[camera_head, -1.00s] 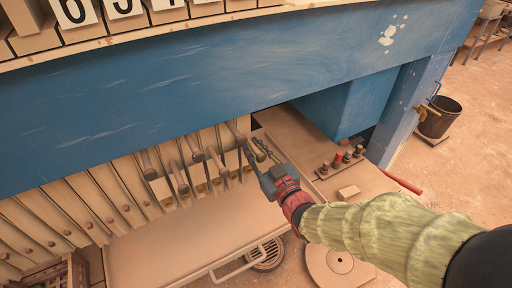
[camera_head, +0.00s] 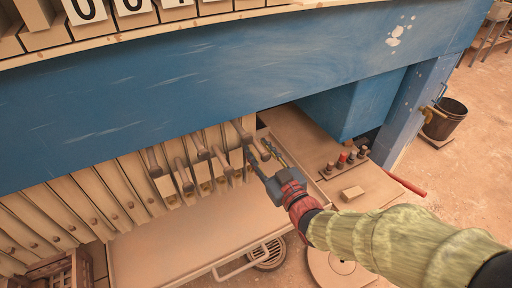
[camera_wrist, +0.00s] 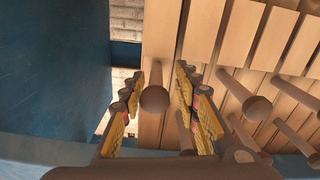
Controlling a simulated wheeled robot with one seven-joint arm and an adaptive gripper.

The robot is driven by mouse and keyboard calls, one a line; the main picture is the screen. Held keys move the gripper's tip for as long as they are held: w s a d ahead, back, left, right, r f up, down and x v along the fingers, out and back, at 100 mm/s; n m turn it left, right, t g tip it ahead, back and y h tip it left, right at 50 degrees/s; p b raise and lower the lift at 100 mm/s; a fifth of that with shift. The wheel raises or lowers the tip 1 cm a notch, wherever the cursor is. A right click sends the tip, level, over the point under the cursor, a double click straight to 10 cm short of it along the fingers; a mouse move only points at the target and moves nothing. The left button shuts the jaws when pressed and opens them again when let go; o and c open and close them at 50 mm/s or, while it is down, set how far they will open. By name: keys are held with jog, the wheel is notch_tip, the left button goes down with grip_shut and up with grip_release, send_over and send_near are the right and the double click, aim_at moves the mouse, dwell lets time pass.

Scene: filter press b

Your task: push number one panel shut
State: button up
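A row of tan panels (camera_head: 122,192) with round peg handles stands under the blue beam. No number shows on the panels themselves, so I cannot read which is number one. My gripper (camera_head: 262,154) is at the right end of the row, by the last handles. In the wrist view, my gripper (camera_wrist: 160,95) is open, with its yellow-padded fingers apart on either side of one round-ended handle (camera_wrist: 155,98). That handle belongs to the panel (camera_wrist: 160,40) at the left end of the row there. I cannot tell whether a finger touches it.
The blue beam (camera_head: 150,95) runs above the panels. Number cards (camera_head: 135,8), partly cut off, sit on the ledge above. A tan tray (camera_head: 190,235) lies below. A gap with a blue block (camera_head: 350,100), small bottles (camera_head: 343,160) and a red handle (camera_head: 405,185) lie to the right.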

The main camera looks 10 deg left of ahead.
jog(key=v, duration=1)
jog(key=shift+s, duration=0.25)
jog(key=shift+d+f, duration=0.1)
